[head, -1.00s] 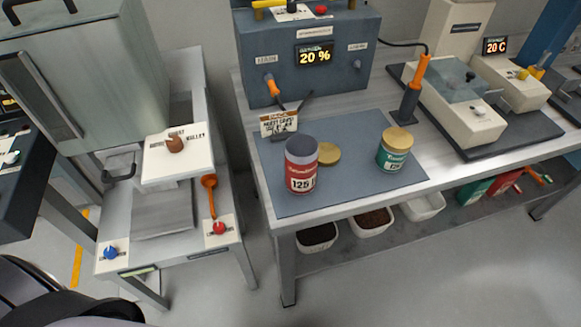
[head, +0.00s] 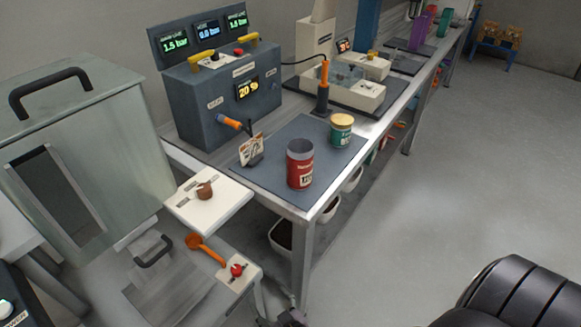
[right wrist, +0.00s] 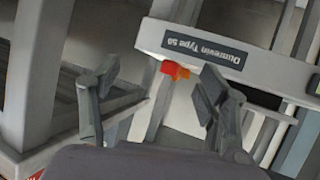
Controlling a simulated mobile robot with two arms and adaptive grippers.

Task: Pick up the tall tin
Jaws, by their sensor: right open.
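The taller tin is red (head: 300,166), upright with its top open, on the dark mat (head: 268,186) near the bench's front edge. A shorter green tin (head: 341,131) with a gold lid stands behind it to the right. My right gripper shows only as a small dark part at the bottom edge of the head view (head: 287,319), below and apart from the red tin. In the right wrist view its two fingers (right wrist: 155,92) are spread with nothing held between them. Neither tin shows there. My left gripper is not in view.
A grey machine (head: 228,95) with gauges stands behind the mat, and a small sign (head: 251,150) is left of the red tin. A label panel (right wrist: 215,50) is close to my right fingers.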

